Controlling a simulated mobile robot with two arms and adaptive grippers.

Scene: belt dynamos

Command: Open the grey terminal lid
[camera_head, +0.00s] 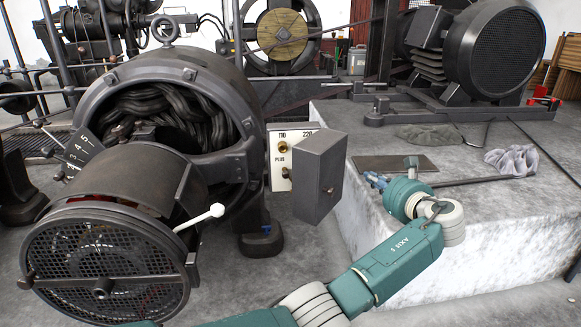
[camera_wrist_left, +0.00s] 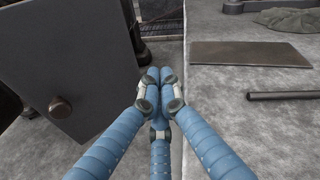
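The grey terminal lid (camera_head: 318,178) is a box-like cover with a small round knob (camera_head: 329,190). It stands at the right of the pale terminal panel (camera_head: 280,160), which is marked 110, 220 and PLUS. From this angle the lid hides the panel's right part; the panel's left part with brass terminals shows. In the left wrist view the lid (camera_wrist_left: 85,45) fills the left side, with its knob (camera_wrist_left: 60,107). My left gripper (camera_head: 371,178) is right of the lid, apart from it, above the stone block's edge. Its blue fingers (camera_wrist_left: 158,78) are together and empty. My right gripper is out of view.
The large dynamo (camera_head: 190,75) with its mesh end cover stands left. A white-tipped lever (camera_head: 214,211) juts from it. The stone block (camera_head: 400,285) carries a flat plate (camera_head: 380,164), a dark rod (camera_head: 480,181), a grey rag (camera_head: 513,160) and a motor (camera_head: 505,50).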

